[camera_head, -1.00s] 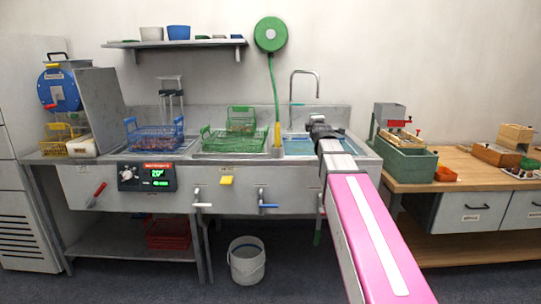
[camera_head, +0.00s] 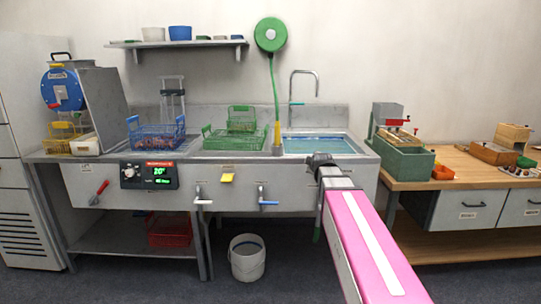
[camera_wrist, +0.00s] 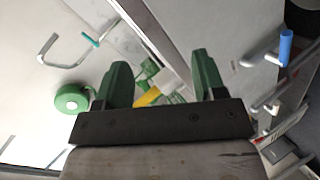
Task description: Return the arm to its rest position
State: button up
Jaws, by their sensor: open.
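My gripper (camera_wrist: 160,85) is open and empty in the wrist view, with its two green fingers apart. In the head view my pink arm reaches forward from the lower right, and the dark wrist end (camera_head: 322,160) is in front of the right sink basin (camera_head: 318,144). The fingers are hidden there behind the wrist. The wrist view shows the green hose reel (camera_wrist: 72,98), the tap (camera_wrist: 62,48) and a blue-handled valve (camera_wrist: 286,46) around the fingers.
The steel sink counter (camera_head: 230,170) holds a blue basket (camera_head: 157,138) and green baskets (camera_head: 228,140). A wooden bench (camera_head: 440,180) with a green machine (camera_head: 402,160) stands right. A white bucket (camera_head: 247,262) is on the floor below. Open floor lies in front.

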jog(key=s+f+m+g, duration=1.2)
jog(key=s+f+m, duration=0.1)
jog(key=s+f, duration=1.5)
jog(key=shift+s+f+g, duration=0.25)
jog(key=shift+f+g, duration=0.15)
jog(key=shift+f, duration=0.4)
